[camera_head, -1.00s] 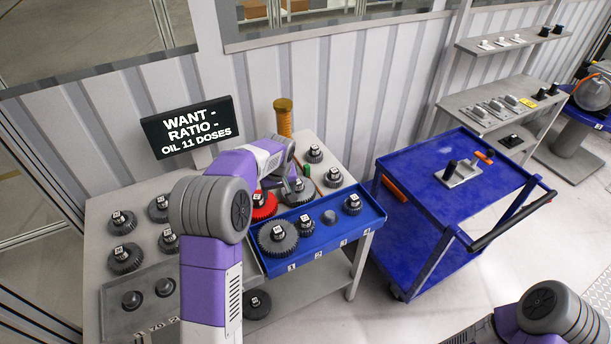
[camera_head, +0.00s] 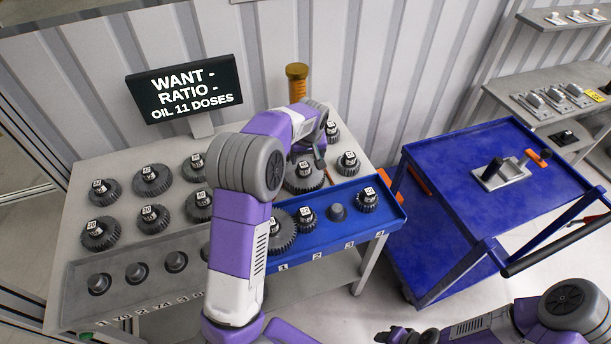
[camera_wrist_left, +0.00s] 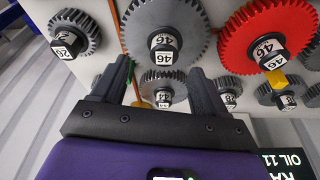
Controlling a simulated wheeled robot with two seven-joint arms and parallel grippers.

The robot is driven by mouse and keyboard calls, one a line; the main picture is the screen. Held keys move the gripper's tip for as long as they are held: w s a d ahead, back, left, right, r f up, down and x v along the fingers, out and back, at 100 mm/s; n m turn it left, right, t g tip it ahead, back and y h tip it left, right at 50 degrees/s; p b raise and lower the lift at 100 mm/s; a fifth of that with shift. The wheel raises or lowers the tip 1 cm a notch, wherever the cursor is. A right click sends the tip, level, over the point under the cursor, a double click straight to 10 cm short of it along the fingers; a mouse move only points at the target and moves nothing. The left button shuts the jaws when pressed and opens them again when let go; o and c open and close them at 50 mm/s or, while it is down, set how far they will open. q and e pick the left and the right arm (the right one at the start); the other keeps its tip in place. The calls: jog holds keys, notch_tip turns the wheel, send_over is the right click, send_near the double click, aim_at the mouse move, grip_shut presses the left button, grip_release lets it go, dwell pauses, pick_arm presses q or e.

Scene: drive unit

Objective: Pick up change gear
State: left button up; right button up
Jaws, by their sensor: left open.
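Several dark grey change gears with white number tags stand on the table, such as one at the left (camera_head: 152,180). More sit on the blue tray (camera_head: 345,228), including a large gear (camera_head: 284,232) and smaller ones (camera_head: 367,200). My left gripper (camera_head: 316,158) hangs over the table's right rear, partly hidden by its own arm. The left wrist view shows its open fingers (camera_wrist_left: 160,85) with a small grey gear (camera_wrist_left: 163,88) between them in the picture; contact cannot be told. A large grey gear (camera_wrist_left: 163,30) and a red gear (camera_wrist_left: 264,40) appear beyond. My right gripper (camera_head: 396,336) is partly in view at the bottom.
A sign (camera_head: 185,88) reads "WANT - RATIO - OIL 11 DOSES". An amber container (camera_head: 297,82) stands at the table's back. A grey peg tray (camera_head: 135,272) lies at the front left. A blue cart (camera_head: 480,225) stands right of the table, its top mostly clear.

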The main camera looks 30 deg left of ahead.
aim_at(304, 165)
pick_arm(q)
jog(key=shift+a+f, duration=0.15)
jog(key=shift+f, duration=0.3)
jog(key=x, duration=0.5)
jog(key=shift+w+a+f+b, duration=0.1)
jog(key=shift+a+b, duration=0.25)
jog(key=shift+b, duration=0.05)
jog(key=shift+c, duration=0.5)
grip_shut()
jog(key=shift+w+r, duration=0.1)
jog(key=shift+r, duration=0.1)
